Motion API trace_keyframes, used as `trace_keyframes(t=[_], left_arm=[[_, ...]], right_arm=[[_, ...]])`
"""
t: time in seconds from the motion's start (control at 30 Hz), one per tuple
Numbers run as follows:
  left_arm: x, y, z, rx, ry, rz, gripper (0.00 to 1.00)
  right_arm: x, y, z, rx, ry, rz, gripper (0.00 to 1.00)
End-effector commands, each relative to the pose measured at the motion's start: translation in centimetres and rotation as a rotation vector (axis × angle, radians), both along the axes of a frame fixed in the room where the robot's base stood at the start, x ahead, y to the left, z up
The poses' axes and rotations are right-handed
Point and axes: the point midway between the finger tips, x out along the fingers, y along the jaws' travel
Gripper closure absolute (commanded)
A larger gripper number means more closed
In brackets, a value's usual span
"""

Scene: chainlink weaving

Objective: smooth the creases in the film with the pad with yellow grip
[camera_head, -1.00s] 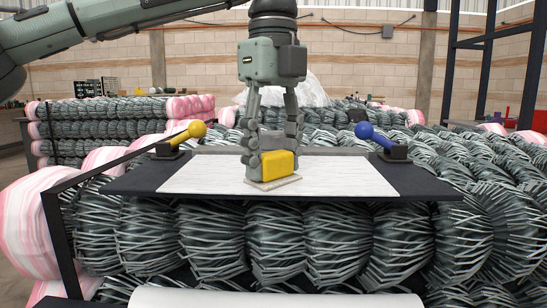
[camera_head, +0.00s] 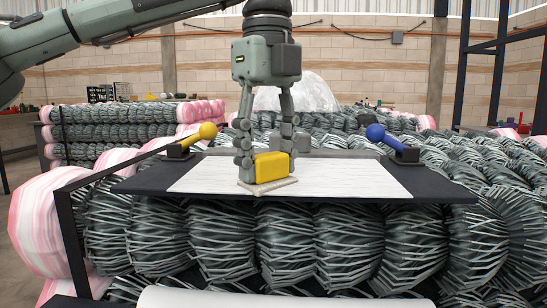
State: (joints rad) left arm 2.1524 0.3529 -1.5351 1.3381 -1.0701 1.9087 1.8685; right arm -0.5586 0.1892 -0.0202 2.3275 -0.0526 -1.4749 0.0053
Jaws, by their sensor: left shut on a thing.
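The pad with the yellow grip (camera_head: 272,167) rests on the white film, near its front edge and left of its middle. Its flat base (camera_head: 267,186) appears to touch the film. My left gripper (camera_head: 268,155) comes down from above and is shut on the yellow grip. The film (camera_head: 350,178) lies on a dark board (camera_head: 440,190), with fine streaks across its surface; single creases are too small to tell. My right gripper is not in view.
Bundled chainlink rolls (camera_head: 285,240) lie below and behind. A white roll (camera_head: 290,298) is at the bottom edge.

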Motion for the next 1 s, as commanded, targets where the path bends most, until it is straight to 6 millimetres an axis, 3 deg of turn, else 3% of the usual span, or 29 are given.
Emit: trace_keyframes(t=[0.37,1.0], left_arm=[[0.1,0.0,0.1,-0.001,-0.001,0.000,0.80],[3.1,-0.1,0.1,0.000,0.000,0.000,0.80]], right_arm=[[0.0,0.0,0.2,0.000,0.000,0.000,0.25],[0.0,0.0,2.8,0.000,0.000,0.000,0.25]])
